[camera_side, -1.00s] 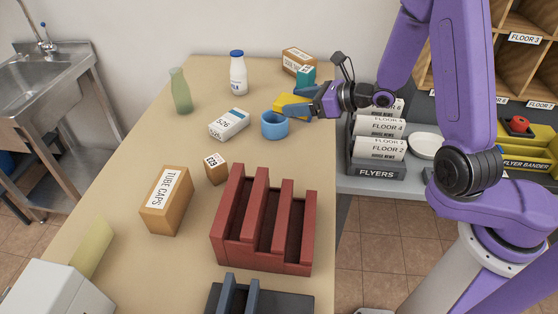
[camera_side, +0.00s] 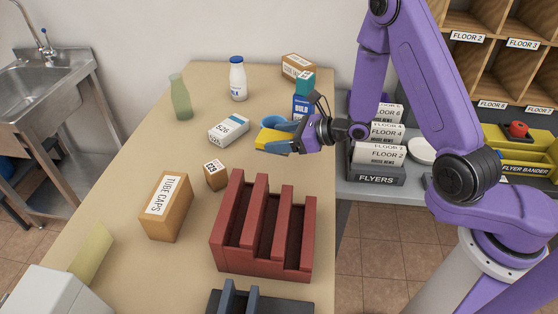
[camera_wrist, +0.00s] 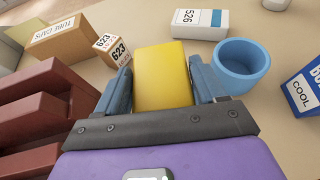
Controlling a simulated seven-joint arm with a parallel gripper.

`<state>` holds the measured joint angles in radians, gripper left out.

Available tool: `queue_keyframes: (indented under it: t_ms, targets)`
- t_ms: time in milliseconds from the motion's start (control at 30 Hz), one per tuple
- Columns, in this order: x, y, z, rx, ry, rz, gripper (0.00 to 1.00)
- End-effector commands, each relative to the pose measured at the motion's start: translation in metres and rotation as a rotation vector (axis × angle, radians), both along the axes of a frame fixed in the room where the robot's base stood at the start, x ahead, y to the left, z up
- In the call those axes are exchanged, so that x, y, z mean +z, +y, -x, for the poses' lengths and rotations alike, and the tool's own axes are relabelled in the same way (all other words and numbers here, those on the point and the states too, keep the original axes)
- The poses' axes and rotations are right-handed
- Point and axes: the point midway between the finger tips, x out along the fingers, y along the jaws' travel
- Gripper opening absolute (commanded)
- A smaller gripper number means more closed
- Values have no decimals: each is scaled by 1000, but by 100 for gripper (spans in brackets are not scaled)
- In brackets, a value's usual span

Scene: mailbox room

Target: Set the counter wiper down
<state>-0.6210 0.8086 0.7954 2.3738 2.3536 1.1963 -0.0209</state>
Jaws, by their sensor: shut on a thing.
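The counter wiper is a yellow block (camera_side: 272,140), held between the blue-grey fingers of my gripper (camera_side: 280,137). In the wrist view the yellow block (camera_wrist: 163,76) fills the space between the two fingertips (camera_wrist: 163,85). My gripper is shut on it. In the side view the wiper is low over the tan counter (camera_side: 210,170), in front of the blue cup; I cannot tell whether it touches the counter. Part of the wiper is hidden by the fingers.
A blue cup (camera_wrist: 242,66) stands close beside my gripper. A white 526 box (camera_side: 229,129), a small 623 box (camera_side: 215,174) and a TUBE CAPS box (camera_side: 166,205) are to the left. A red slotted rack (camera_side: 265,225) is nearer the camera. Bare counter lies between 623 and the wiper.

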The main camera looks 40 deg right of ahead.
Motion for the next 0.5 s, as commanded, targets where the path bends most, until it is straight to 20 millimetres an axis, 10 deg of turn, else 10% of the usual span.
queue_keyframes:
  t_ms: [500]
  targets:
    - [-46, 0, 0, -1, 1, -2, 39]
